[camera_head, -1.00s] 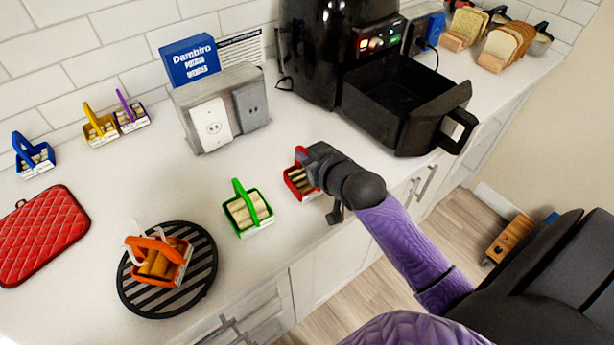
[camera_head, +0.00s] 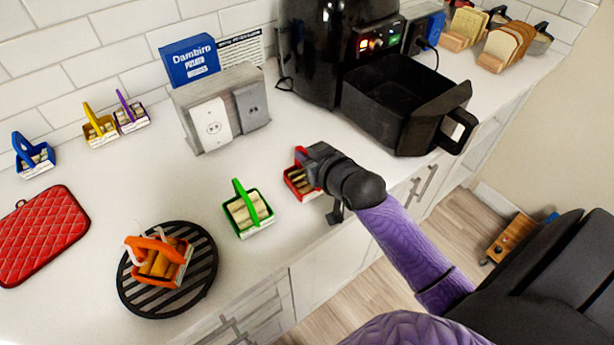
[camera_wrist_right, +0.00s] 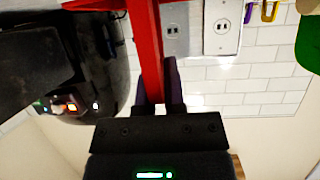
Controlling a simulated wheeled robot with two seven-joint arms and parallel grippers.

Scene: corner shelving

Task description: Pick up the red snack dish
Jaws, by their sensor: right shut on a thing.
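The red snack dish (camera_head: 295,184) is a small red basket with a handle and brown snack pieces in it. It is on the white counter, right of the green dish, partly hidden by my right gripper (camera_head: 308,161). In the right wrist view the red handle (camera_wrist_right: 150,55) runs between the two fingers of the right gripper (camera_wrist_right: 160,92). The right gripper is shut on this handle. I cannot tell whether the dish touches the counter. My left gripper is not in view.
A green dish (camera_head: 248,213) stands left of the red one. An orange dish (camera_head: 160,262) sits on a round black rack (camera_head: 205,284). The air fryer's open drawer (camera_head: 405,105) is behind and to the right. An outlet box (camera_head: 222,105) stands behind. Counter between is clear.

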